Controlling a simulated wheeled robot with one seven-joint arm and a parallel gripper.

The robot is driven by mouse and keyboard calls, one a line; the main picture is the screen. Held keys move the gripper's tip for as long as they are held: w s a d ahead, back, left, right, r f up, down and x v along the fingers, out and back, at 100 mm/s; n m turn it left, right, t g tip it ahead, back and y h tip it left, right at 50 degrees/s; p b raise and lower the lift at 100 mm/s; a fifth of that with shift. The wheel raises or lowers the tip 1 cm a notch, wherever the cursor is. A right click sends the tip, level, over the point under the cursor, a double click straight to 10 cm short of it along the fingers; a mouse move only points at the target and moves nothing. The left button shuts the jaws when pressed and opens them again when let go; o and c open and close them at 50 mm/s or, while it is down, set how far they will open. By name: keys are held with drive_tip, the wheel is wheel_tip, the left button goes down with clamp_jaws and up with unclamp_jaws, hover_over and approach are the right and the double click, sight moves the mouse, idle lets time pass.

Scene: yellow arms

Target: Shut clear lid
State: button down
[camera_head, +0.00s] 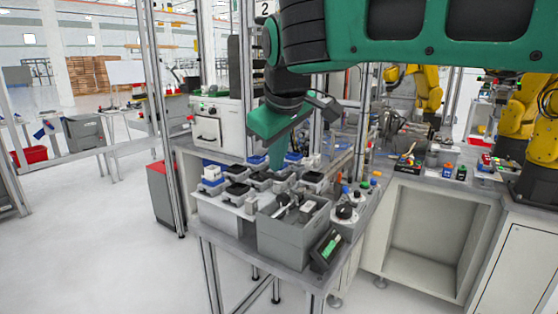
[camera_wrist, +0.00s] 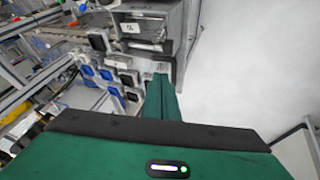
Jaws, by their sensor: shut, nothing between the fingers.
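My gripper (camera_head: 277,160) is green and points down over the back of the crowded bench in the head view. In the wrist view its green fingers (camera_wrist: 161,84) are together, with nothing visible between them. I cannot make out a clear lid for certain in either view. A grey open-topped box (camera_head: 290,236) stands at the bench's front, with small parts inside; my gripper is above and behind it. In the wrist view a grey box (camera_wrist: 171,15) with a white label lies beyond the fingertips. I cannot tell whether the fingertips touch anything.
Several black-topped blocks (camera_head: 236,192) crowd the bench left of the grey box. A black-and-green device (camera_head: 327,249) leans at the front corner. Black knobs (camera_head: 346,211) stand at the right. A metal upright (camera_head: 317,110) rises close behind my gripper. Open floor lies left.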

idle(0.3)
drive_tip(key=shift+s+a, duration=0.25)
drive_tip(key=shift+s, duration=0.15)
drive_tip(key=s+a+r, duration=0.2)
drive_tip(key=s+r, duration=0.5)
drive_tip(key=s, duration=0.2)
drive_tip(key=s+a+f+t, duration=0.2)
drive_tip(key=s+a, duration=0.1)
drive_tip(key=s, duration=0.1)
drive_tip(key=w+d+f, duration=0.2)
drive_tip(key=w+f, duration=0.5)
drive_tip(key=w, duration=0.2)
drive_tip(key=shift+w+d+f+h, duration=0.25)
drive_tip(key=shift+w+f+h, duration=0.05)
drive_tip(key=shift+f, duration=0.1)
